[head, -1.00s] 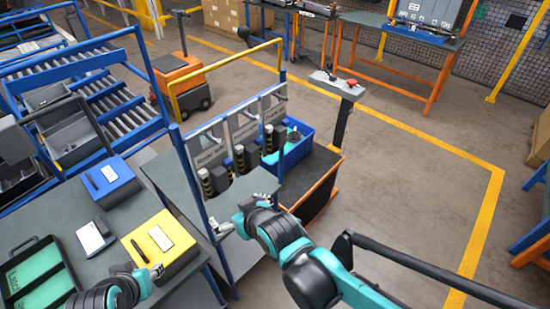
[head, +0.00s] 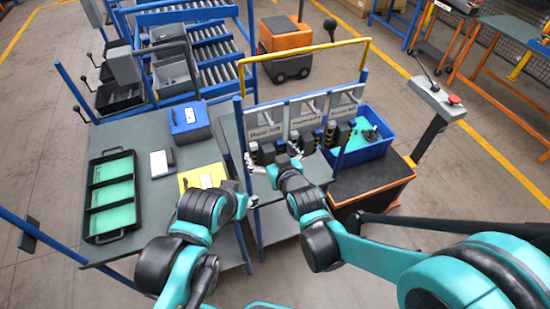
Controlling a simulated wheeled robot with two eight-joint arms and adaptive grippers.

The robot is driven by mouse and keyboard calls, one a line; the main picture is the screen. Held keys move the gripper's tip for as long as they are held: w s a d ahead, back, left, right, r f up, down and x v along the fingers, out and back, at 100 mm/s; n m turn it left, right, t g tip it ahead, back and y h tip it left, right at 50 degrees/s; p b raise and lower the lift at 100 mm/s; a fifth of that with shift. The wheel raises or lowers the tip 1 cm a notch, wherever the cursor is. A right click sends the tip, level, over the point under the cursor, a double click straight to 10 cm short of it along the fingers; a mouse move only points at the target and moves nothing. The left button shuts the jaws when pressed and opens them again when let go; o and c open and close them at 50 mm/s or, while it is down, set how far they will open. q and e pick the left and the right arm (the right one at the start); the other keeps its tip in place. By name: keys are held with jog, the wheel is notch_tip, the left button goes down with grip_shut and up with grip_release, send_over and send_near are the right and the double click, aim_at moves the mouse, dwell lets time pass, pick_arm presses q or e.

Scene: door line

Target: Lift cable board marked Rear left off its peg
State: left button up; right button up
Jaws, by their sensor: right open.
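Three grey cable boards hang side by side on the blue-posted rack. The leftmost one, the Rear left board (head: 264,119), has a small label that seems to read "Rear left". Black connectors hang at its lower edge. Its peg is too small to make out. My right gripper (head: 270,164) is open, just below and in front of this board, close to the connectors. I cannot tell whether it touches them.
The middle board (head: 307,108) and right board (head: 345,97) hang close beside. A blue bin (head: 372,152) stands on a dark cart at right. A yellow bar (head: 312,50) crosses behind.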

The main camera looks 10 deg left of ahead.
jog(key=shift+w+a+f, duration=0.2)
jog(key=shift+w+a, duration=0.15)
jog(key=shift+w, duration=0.1)
jog(key=c, duration=1.1)
jog(key=shift+r, duration=0.15)
jog(key=shift+r+p, duration=0.8)
jog(key=shift+r, duration=0.15)
